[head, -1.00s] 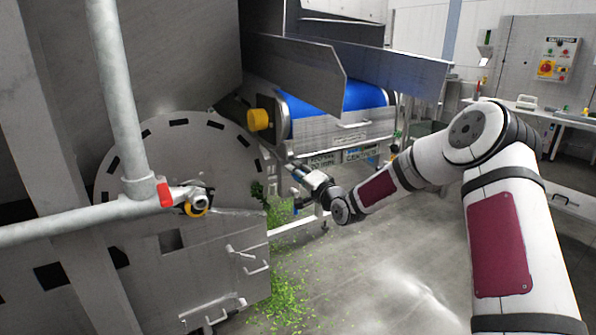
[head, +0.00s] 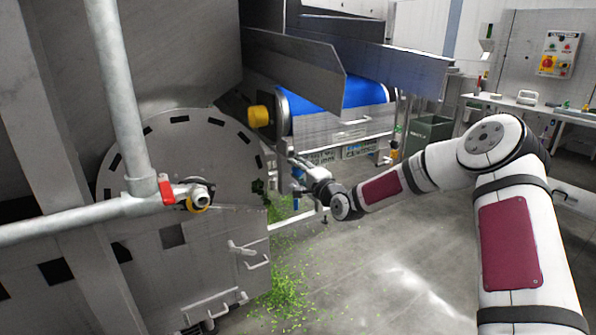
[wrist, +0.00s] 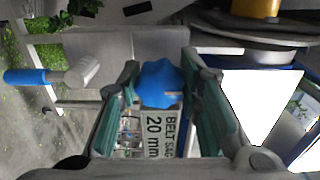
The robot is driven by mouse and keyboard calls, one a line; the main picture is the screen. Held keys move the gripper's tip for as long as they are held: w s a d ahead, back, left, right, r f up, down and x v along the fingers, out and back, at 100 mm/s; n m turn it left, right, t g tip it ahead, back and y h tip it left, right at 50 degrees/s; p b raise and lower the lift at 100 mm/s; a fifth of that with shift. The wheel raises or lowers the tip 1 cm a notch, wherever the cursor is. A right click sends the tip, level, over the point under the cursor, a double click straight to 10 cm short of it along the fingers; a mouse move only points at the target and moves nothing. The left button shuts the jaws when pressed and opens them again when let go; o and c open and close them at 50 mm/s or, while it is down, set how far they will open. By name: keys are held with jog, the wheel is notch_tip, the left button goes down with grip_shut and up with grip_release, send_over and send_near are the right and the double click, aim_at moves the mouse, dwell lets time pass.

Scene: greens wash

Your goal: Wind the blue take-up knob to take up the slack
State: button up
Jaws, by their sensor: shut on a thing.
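The blue take-up knob (wrist: 160,83) is lobed and sits between the two fingers of my gripper (wrist: 158,105) in the wrist view. The fingers are shut on it from both sides. Behind it is a white label (wrist: 160,130) reading "BELT" and "20 mm", partly hidden by a finger. In the head view my gripper (head: 294,160) is at the lower near end of the conveyor with the blue belt (head: 365,92). The knob cannot be made out clearly there.
A blue-ended handle (wrist: 25,77) sticks out left of the gripper. The round drum cover (head: 190,150) is close on the left. Green scraps (head: 290,285) lie on the floor. Open floor lies right.

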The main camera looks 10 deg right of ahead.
jog(key=o, duration=1.2)
jog(key=shift+c, duration=0.2)
jog(key=v, duration=0.8)
